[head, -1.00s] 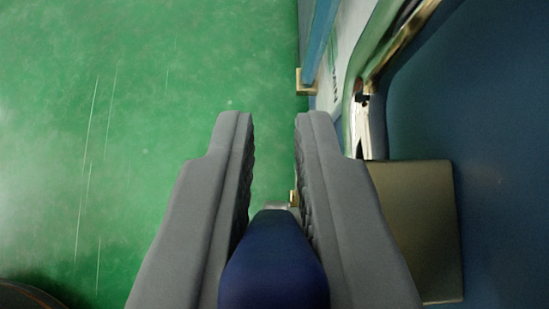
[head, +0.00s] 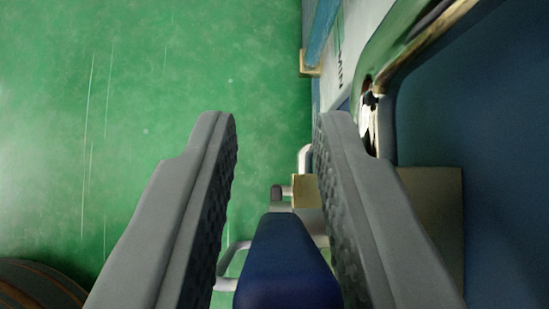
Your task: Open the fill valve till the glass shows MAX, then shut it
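My gripper (head: 275,125) is open, its two grey ribbed fingers spread apart. A dark blue handle (head: 285,265), which looks like the fill valve's lever, lies between the fingers low in the picture, with a gap showing at its left side. Behind it are a brass block (head: 303,190) and bent metal pipes (head: 304,157). The sight glass (head: 324,30) is a blue tube at the top, ending in a brass fitting (head: 311,63). A white plate (head: 350,40) beside it reads MIN. The MAX mark and the liquid level are not in view.
A blue machine panel (head: 490,140) fills the right, with a shiny metal-edged opening (head: 420,40) and a drab box-like part (head: 440,210) near the right finger. Green floor (head: 150,100) lies clear at left. A dark round object (head: 40,285) sits at bottom left.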

